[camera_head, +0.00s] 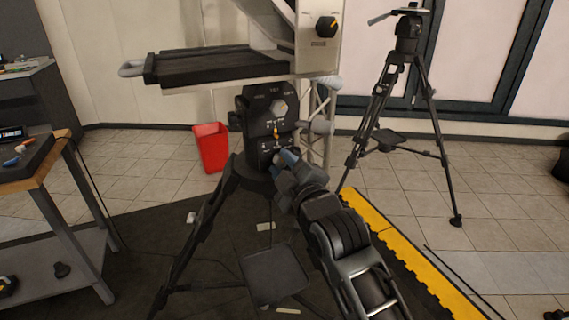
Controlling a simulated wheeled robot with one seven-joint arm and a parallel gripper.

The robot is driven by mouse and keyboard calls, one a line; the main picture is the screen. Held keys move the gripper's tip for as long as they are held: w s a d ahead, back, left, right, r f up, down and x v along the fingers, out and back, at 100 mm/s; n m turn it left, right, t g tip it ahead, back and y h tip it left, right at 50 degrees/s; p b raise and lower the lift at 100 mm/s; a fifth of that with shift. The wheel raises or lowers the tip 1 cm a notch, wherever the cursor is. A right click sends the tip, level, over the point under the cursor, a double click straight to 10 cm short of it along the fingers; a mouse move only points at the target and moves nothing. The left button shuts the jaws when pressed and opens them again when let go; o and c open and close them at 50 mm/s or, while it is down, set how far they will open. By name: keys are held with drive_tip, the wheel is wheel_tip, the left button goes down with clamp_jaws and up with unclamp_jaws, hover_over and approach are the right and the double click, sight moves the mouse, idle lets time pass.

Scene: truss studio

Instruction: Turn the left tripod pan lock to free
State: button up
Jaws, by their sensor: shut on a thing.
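The left tripod (206,222) stands in the middle, its dark legs spread on a dark mat. Its black head (255,104) carries a labelled panel with a pale hexagonal knob and a small orange pointer below it. My gripper (282,158) reaches up from the lower right to the lower part of this head. It is shut on a small control there, which I take to be the pan lock. The fingers hide most of the control, so its setting cannot be read.
A second tripod (403,62) stands at the back right. A red bin (211,146) sits behind the left tripod. A pale housing with a black dial (326,27) and a dark shelf (215,67) overhang the head. A workbench (45,175) is at left, yellow edging (375,225) at right.

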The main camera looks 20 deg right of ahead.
drive_tip(key=n, duration=0.6)
drive_tip(key=shift+a+f+n+p, duration=0.1)
drive_tip(key=shift+f+n+p, duration=0.05)
drive_tip(key=shift+n+p, duration=0.2)
idle(0.5)
drive_tip(key=o, duration=1)
drive_tip(key=shift+o, duration=0.2)
